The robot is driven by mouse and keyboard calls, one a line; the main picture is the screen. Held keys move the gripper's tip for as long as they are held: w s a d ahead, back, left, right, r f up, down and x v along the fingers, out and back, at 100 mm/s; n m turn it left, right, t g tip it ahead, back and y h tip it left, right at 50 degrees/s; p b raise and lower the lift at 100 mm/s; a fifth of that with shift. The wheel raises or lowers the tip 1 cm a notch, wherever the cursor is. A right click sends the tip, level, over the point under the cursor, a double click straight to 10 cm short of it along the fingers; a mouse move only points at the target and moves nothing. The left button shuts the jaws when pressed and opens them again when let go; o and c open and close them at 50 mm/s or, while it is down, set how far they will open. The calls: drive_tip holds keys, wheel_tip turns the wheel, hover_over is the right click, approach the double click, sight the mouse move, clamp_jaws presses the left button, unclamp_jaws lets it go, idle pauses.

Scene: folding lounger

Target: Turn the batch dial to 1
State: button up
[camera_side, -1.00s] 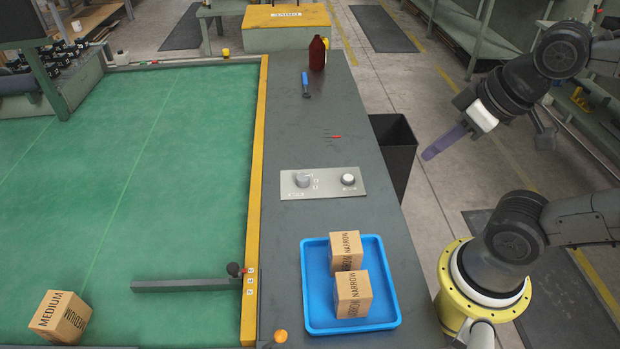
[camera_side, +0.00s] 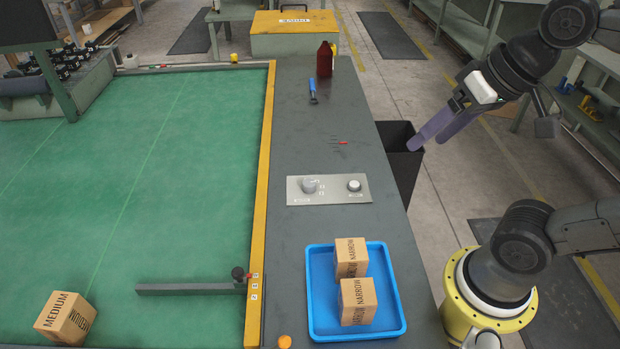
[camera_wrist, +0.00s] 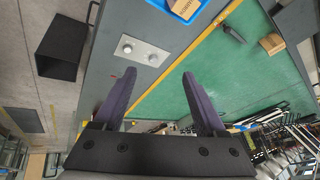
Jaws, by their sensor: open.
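A light grey control plate (camera_side: 333,196) lies on the dark counter and carries two knobs. The left knob (camera_side: 310,185) is grey, with small marks beside it. The right knob (camera_side: 354,185) is rounder and paler. The lettering is too small to read, so I cannot tell which is the batch dial or where it points. The plate (camera_wrist: 141,51) also shows in the wrist view, beyond the fingertips. My gripper (camera_side: 415,142) is open and empty, above the floor side of the counter, right of the plate and apart from it. Its two purple-grey fingers are spread in the wrist view (camera_wrist: 158,76).
A blue tray (camera_side: 318,325) with two NARROW boxes (camera_side: 357,301) is in front of the plate. A dark bin (camera_side: 404,185) stands right of the counter.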

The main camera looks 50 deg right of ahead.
drive_tip(key=w+r+m+g+y, duration=0.1)
drive_tip(key=w+r+m, duration=0.3)
drive_tip(key=w, duration=0.5)
drive_tip(key=m+g+y, duration=0.2)
drive_tip(key=m+g, duration=0.2)
drive_tip(key=m, duration=0.3)
hover_over(309, 182)
drive_tip(key=d, duration=0.3)
wheel_tip(309, 182, down, 13)
wheel_tip(309, 182, down, 9)
drive_tip(key=d+m+g+y, duration=0.1)
drive_tip(key=d, duration=0.2)
drive_tip(key=x, duration=1.3)
drive_tip(key=shift+w+a, duration=0.15)
drive_tip(key=shift+a, duration=0.05)
drive_tip(key=shift+c, duration=0.3)
clamp_jaws()
